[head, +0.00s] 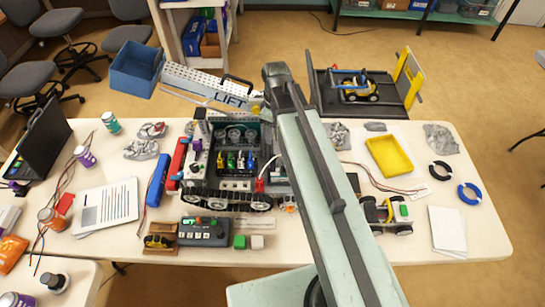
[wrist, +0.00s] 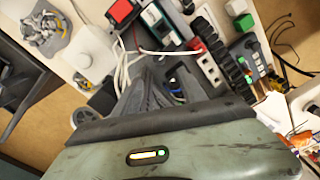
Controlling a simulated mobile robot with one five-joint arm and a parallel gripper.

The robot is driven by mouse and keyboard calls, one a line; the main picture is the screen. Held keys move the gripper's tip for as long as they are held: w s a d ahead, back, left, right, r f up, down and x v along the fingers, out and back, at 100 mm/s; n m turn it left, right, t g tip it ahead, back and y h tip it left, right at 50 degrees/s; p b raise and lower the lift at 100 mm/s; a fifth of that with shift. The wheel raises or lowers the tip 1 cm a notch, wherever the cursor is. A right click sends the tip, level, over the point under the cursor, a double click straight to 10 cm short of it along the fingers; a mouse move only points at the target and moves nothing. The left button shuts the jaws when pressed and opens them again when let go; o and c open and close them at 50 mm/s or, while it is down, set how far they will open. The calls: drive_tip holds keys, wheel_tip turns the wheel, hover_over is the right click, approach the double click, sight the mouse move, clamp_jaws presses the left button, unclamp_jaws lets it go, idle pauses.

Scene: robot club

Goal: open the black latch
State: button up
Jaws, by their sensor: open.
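I cannot single out the black latch for certain in either view. The tracked robot (head: 232,160) stands on the table left of my arm in the head view, with dark tracks and a row of coloured pieces inside its open body. A black handle-like bar (head: 238,80) shows on the white LIFT arm (head: 212,88) behind it. My arm crosses the middle of the head view and hides part of the robot's right side. In the wrist view my gripper (wrist: 172,82) is open, pointing down toward cables and a dark track; I see nothing clearly between its fingers.
A white table (head: 300,250) holds a control box (head: 203,231), a yellow tray (head: 390,156), a small wheeled vehicle (head: 386,214), a blue ring (head: 469,194) and grey rocks. An open black case (head: 42,140) stands at the left. A ramped platform (head: 360,88) is behind the table.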

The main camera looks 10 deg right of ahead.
sight(273, 156)
wheel_tip(273, 156, down, 13)
drive_tip(key=b, duration=1.1)
drive_tip(key=shift+s+a+b, duration=0.1)
drive_tip(key=shift+b, duration=0.25)
drive_tip(key=shift+r, duration=0.1)
clamp_jaws()
